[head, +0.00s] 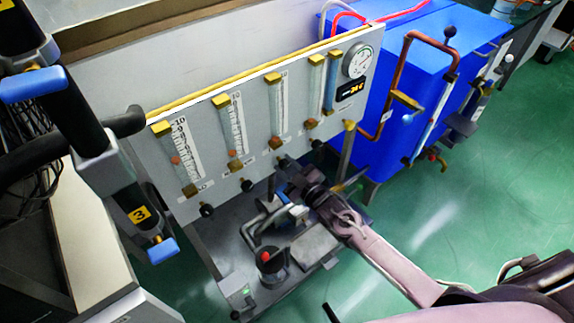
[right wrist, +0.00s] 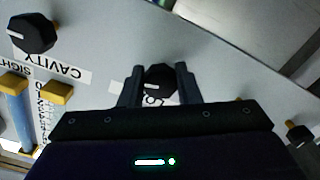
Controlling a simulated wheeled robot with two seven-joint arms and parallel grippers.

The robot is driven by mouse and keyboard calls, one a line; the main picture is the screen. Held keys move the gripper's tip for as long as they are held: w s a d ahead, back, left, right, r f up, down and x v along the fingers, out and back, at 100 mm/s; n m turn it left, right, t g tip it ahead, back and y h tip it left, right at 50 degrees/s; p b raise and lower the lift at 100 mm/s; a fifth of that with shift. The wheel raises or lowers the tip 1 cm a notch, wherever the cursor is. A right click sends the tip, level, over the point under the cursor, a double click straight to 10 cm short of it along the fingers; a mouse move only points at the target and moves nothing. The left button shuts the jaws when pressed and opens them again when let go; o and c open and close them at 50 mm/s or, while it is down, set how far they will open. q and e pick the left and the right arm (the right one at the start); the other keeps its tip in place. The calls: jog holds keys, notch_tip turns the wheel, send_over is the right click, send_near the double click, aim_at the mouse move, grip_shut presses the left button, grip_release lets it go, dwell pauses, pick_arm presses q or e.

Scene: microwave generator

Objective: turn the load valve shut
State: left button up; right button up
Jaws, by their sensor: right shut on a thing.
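The load valve is a round black knob (right wrist: 160,79) with a short white pointer mark, which lies sideways in the right wrist view. Its label below is partly covered; only "LO" reads. My right gripper (right wrist: 159,84) has one finger on each side of the knob and is shut on it. In the head view my right gripper (head: 284,168) is at the lower edge of the grey panel (head: 190,113) and hides this knob.
The cavity knob (right wrist: 33,33) sits to the left in the right wrist view, another black knob (right wrist: 299,134) to the right. Flowmeter tubes (head: 230,124) line the panel above. A blue cabinet (head: 400,60) stands right. Black stand parts with blue ends (head: 162,250) crowd the left.

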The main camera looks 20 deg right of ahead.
pick_arm(q)
jog(key=shift+s+a+f, duration=0.15)
jog(key=shift+s, duration=0.3)
pick_arm(e)
jog(key=shift+f+m, duration=0.1)
jog(key=shift+m, duration=1.1)
pick_arm(q)
jog(key=shift+w, duration=0.15)
pick_arm(e)
jog(key=o, duration=1)
